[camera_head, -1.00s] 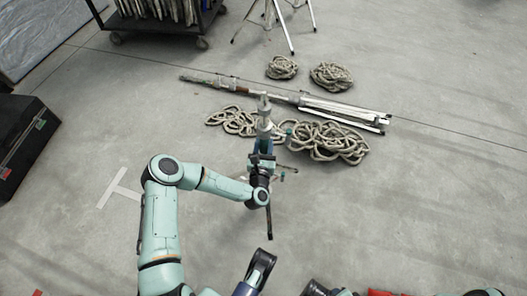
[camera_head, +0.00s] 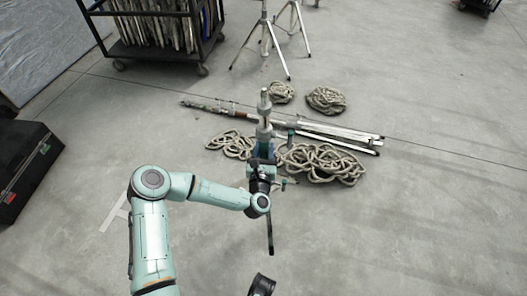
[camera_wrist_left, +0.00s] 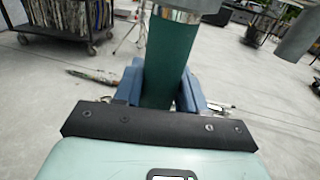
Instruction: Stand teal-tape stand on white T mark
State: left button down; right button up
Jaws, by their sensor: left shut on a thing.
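The teal-tape stand (camera_head: 264,112) is upright in front of me, a grey metal column with a teal band. In the left wrist view the teal tape (camera_wrist_left: 168,62) stands between the blue fingers. My left gripper (camera_head: 262,160) is shut on the stand around this band. The stand's foot is mostly hidden behind my left gripper and arm, so I cannot tell whether it touches the floor. The white T mark (camera_head: 115,214) lies on the floor at the left, partly covered by my left arm.
Coiled ropes (camera_head: 322,163) and a folded stand (camera_head: 335,134) lie on the floor just behind the held stand. A black case (camera_head: 25,170) sits at the far left. A loaded cart (camera_head: 155,52) and a tripod stand (camera_head: 265,40) are at the back. The right floor is clear.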

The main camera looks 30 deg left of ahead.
aim_at(264, 147)
pick_arm(q)
jog(key=shift+r+p, duration=1.15)
jog(key=shift+r, duration=0.9)
jog(key=shift+d, duration=0.1)
